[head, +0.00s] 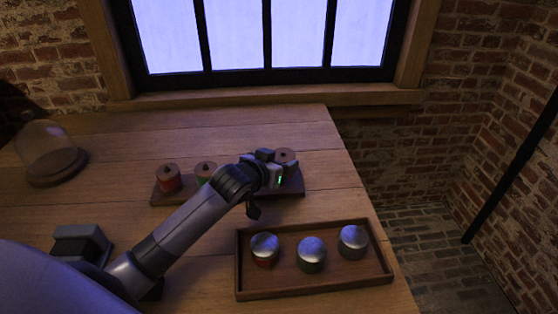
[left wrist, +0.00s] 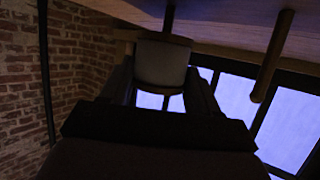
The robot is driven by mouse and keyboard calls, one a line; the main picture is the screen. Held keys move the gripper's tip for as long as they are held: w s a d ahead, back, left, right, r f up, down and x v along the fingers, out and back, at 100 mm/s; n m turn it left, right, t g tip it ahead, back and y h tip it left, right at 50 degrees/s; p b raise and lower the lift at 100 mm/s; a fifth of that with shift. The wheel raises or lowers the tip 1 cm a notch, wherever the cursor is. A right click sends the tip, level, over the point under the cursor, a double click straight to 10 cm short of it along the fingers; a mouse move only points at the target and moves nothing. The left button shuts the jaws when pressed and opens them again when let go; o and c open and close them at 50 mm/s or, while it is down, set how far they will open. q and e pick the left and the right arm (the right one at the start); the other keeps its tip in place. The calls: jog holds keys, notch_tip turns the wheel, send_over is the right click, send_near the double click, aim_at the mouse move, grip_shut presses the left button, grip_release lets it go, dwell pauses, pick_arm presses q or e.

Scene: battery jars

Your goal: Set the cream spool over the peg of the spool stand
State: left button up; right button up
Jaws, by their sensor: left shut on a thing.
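The cream spool (head: 285,157), with a brown wooden top, is upright above the right end of the dark wooden spool stand (head: 292,189). My left gripper (head: 276,172) is shut on it and hides much of it in the head view. In the left wrist view the spool (left wrist: 161,62) sits between both fingers. That view looks upside down; a dark peg (left wrist: 169,17) runs from the stand to the spool's lower flange, but I cannot tell whether it enters the hole. A bare peg (left wrist: 272,58) stands beside it. My right gripper is out of view.
A red spool (head: 168,182) and a partly hidden green spool (head: 206,169) sit on the stand. A brown tray (head: 330,284) with three metal-lidded jars is in front, near the table's right edge. A glass dome (head: 45,145) stands at far left.

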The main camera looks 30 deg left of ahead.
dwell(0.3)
pick_arm(q)
jog(key=o, duration=1.2)
jog(key=shift+o, duration=0.2)
